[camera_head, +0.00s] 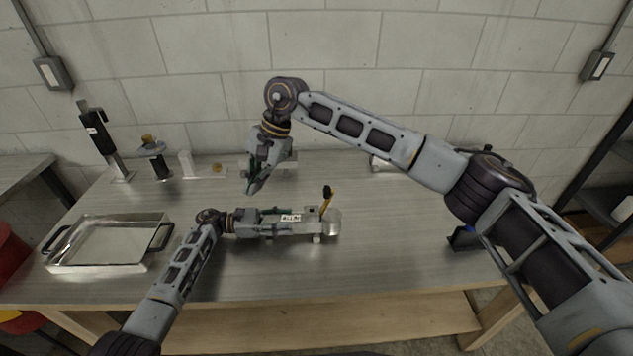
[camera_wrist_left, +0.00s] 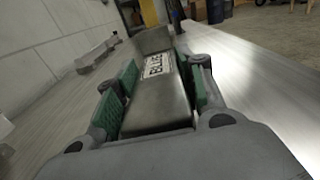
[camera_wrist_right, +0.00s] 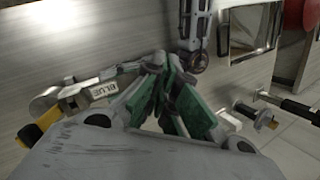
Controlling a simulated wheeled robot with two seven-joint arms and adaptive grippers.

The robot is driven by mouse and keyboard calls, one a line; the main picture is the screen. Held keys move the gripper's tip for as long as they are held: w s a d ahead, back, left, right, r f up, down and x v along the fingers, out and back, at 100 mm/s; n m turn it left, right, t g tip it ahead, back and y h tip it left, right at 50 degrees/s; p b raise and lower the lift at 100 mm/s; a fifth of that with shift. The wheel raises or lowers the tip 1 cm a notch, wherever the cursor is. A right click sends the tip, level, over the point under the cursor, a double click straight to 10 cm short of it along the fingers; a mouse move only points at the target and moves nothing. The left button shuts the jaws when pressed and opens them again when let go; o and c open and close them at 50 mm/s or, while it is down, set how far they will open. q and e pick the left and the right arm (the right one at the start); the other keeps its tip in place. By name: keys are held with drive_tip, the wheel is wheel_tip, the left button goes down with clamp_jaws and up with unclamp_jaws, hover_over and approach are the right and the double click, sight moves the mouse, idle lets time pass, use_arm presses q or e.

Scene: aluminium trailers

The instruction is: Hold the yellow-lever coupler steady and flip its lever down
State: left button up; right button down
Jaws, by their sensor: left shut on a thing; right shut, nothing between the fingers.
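The yellow-lever coupler (camera_head: 333,224) lies lengthwise near the middle of the metal table, its rounded end to the right. The yellow lever (camera_head: 326,201), with a black tip, stands raised above the body near the rounded end; in the right wrist view the lever (camera_wrist_right: 42,128) is partly behind my gripper. My left gripper (camera_head: 272,224) is shut on the coupler's left part, its green pads on both sides in the left wrist view (camera_wrist_left: 160,88). My right gripper (camera_head: 252,188) is shut and empty, above and behind the coupler's left end.
A silver tray (camera_head: 110,266) with black handles sits at the left. A black-topped post (camera_head: 95,135) and other small fittings stand at the back left. Other metal pieces lie at the back, one partly behind my right arm (camera_head: 380,165). The table front is clear.

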drive_tip(key=w+d+r+n+t+h, duration=0.2)
drive_tip(key=d+r+n+t+h, duration=0.2)
drive_tip(key=d+h, duration=0.3)
drive_tip(key=r+t+h, duration=0.1)
drive_tip(key=h, duration=0.1)
drive_tip(key=shift+w+d+h, duration=0.2)
drive_tip(key=shift+h, duration=0.1)
drive_tip(key=shift+f, duration=0.1)
drive_tip(key=d+r+x, duration=0.1)
drive_tip(key=d+x, duration=0.1)
drive_tip(key=x, duration=1)
drive_tip(key=shift+s+d+f, duration=0.15)
drive_tip(key=shift+d+f, duration=0.05)
drive_tip(key=shift+d, duration=0.25)
